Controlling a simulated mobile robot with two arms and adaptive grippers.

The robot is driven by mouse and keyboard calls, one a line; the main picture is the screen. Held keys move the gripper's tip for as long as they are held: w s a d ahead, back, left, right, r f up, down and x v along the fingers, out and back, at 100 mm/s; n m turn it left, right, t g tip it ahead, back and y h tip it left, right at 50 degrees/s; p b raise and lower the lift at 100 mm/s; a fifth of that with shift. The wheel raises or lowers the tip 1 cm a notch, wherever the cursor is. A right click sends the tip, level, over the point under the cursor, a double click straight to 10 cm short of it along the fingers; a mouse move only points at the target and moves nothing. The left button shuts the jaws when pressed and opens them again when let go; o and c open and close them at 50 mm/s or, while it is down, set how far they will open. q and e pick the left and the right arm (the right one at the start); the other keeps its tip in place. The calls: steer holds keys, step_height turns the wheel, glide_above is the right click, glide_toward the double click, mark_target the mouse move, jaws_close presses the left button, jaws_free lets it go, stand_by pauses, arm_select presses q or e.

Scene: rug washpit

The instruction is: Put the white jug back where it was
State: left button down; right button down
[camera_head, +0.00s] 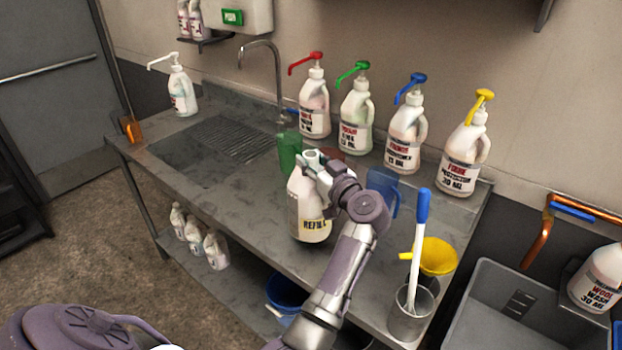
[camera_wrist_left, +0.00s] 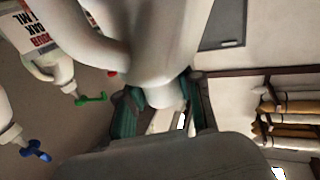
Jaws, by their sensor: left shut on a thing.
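The white jug (camera_head: 308,210), labelled REFILL, is upright at the front part of the steel bench (camera_head: 240,205). My left gripper (camera_head: 320,163) is shut on the jug's neck at its top. I cannot tell whether the jug's base touches the bench. In the left wrist view the jug (camera_wrist_left: 140,35) fills the upper middle, its neck between the fingers of my left gripper (camera_wrist_left: 160,100). My right gripper is not in view.
Pump jugs with red (camera_head: 315,108), green (camera_head: 357,118), blue (camera_head: 405,135) and yellow (camera_head: 463,155) tops line the wall. A green cup (camera_head: 289,155) and blue jug (camera_head: 382,190) stand close by. A yellow funnel (camera_head: 437,257) and steel cup (camera_head: 410,315) are at right.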

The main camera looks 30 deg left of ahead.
mark_target(311, 194)
arm_select(q)
step_height(311, 194, down, 3)
steer(key=shift+f, duration=0.4)
steer(key=c, duration=0.7)
jaws_free()
steer(key=shift+f, duration=0.1)
steer(key=shift+c, duration=0.2)
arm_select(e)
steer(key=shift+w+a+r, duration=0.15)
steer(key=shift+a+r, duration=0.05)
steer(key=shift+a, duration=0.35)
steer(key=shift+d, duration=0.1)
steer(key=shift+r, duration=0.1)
